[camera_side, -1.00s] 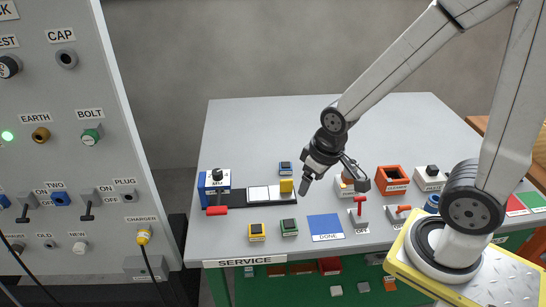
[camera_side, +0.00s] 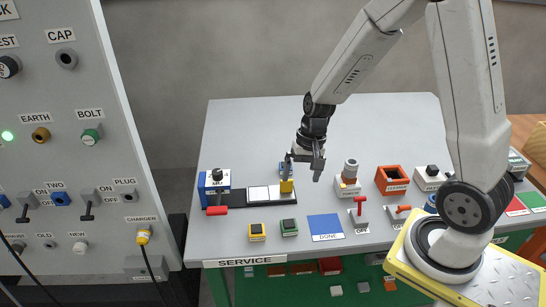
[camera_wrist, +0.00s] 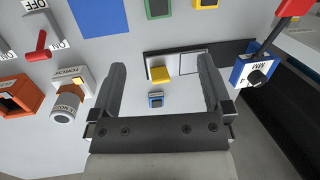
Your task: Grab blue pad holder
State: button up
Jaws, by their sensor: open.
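The blue pad holder, a small blue block with a dark top, stands on the grey table behind the black tray. In the side view the blue pad holder (camera_side: 282,168) is partly hidden by my gripper (camera_side: 303,170), which hangs pointing down just right of it. In the wrist view the blue pad holder (camera_wrist: 155,99) shows between the two dark fingers of my gripper (camera_wrist: 162,67). The fingers are apart, with nothing held between them. I cannot tell exactly how high they are above the table.
The black tray (camera_side: 236,198) with white plates and a yellow block (camera_side: 287,187) lies just in front. A blue meter box (camera_side: 213,185) stands left. A white socket block (camera_side: 347,186) stands right; the table behind is clear.

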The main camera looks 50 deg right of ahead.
jog(key=w+d+f+m+t+y, duration=0.2)
jog(key=w+d+f+m+t, duration=0.1)
jog(key=d+m, duration=0.3)
jog(key=w+d+f+m+t+y, duration=0.2)
jog(key=w+d+f+m+t, duration=0.1)
jog(key=d+f+m, duration=0.3)
jog(key=w+d+f+m+t+y, duration=0.2)
jog(key=w+d+f+m+t, duration=0.2)
jog(key=d+m, duration=0.3)
jog(key=shift+w+d+f+m, duration=0.2)
jog(key=shift+w+d+f, duration=0.1)
jog(key=shift+d, duration=0.15)
jog(key=shift+w+d+f+m, duration=0.2)
jog(key=shift+d+f, duration=0.05)
jog(key=shift+d, duration=0.15)
jog(key=shift+x, duration=1.3)
jog(key=shift+a, duration=0.15)
jog(key=shift+x, duration=2.55)
jog(key=shift+r, duration=0.1)
